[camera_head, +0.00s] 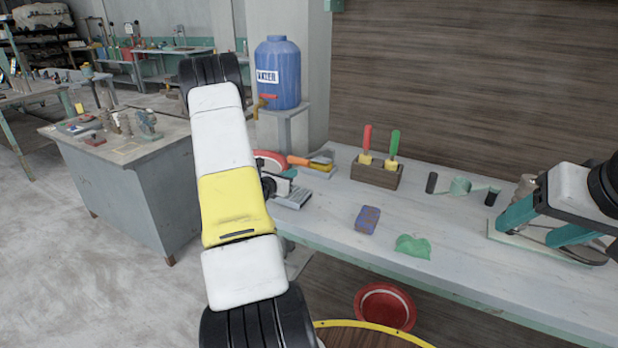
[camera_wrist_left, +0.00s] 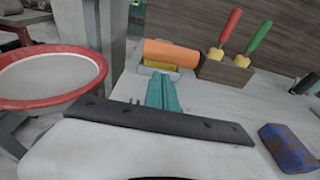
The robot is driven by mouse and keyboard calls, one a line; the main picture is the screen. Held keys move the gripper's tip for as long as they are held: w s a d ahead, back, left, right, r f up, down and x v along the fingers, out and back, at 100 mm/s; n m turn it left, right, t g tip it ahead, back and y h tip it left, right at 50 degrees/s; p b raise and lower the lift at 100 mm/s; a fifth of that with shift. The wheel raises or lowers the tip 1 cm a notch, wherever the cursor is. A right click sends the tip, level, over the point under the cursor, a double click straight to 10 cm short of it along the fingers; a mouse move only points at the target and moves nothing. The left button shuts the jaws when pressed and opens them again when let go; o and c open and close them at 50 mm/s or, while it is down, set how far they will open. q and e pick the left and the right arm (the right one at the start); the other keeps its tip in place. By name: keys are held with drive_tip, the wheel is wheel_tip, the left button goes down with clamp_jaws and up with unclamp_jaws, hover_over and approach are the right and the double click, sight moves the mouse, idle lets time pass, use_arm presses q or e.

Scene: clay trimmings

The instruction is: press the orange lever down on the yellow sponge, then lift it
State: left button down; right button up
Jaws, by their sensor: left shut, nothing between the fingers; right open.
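The orange lever (camera_head: 299,161) lies near the back left of the table, its far end by the yellow sponge (camera_head: 321,160). In the left wrist view the lever (camera_wrist_left: 171,53) is a thick orange cylinder above the yellow sponge (camera_wrist_left: 158,63), on a pale base. My left gripper (camera_wrist_left: 163,80) is shut and empty, its teal fingers pointing at the sponge from the near side. I cannot tell whether they touch. In the head view its fingers are not clearly visible beside my arm. My right gripper (camera_head: 533,226) is open, low over the table's right side.
A wooden block (camera_head: 376,173) with red- and green-handled tools stands right of the lever. A blue-brown block (camera_head: 367,219) and green lump (camera_head: 413,246) lie in front. A red-rimmed round dish (camera_wrist_left: 52,76) is left of my left gripper. The table's middle is mostly clear.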

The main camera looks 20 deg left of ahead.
use_arm(q)
drive_tip(key=shift+w+r, duration=0.25)
drive_tip(key=shift+r, duration=0.2)
drive_tip(key=shift+r, duration=0.1)
